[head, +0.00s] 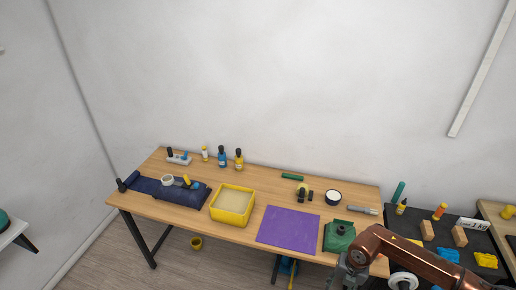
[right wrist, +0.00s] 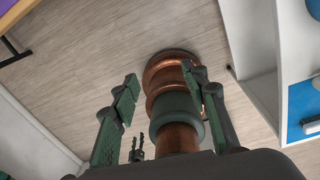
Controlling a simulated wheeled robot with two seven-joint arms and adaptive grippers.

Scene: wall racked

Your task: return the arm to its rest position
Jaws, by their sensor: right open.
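My right arm (head: 418,262), copper-coloured, comes in at the lower right of the head view, in front of the table's right end. My right gripper (right wrist: 165,88) shows in the right wrist view with its two dark green fingers spread apart. Nothing is between the fingers. They point over the wooden floor (right wrist: 90,45), with my own copper and green body part behind them. I cannot make out the right fingertips in the head view. My left gripper is in neither view.
A wooden table (head: 190,213) stands along the white wall. A dark surface (head: 425,212) with blocks adjoins at right.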

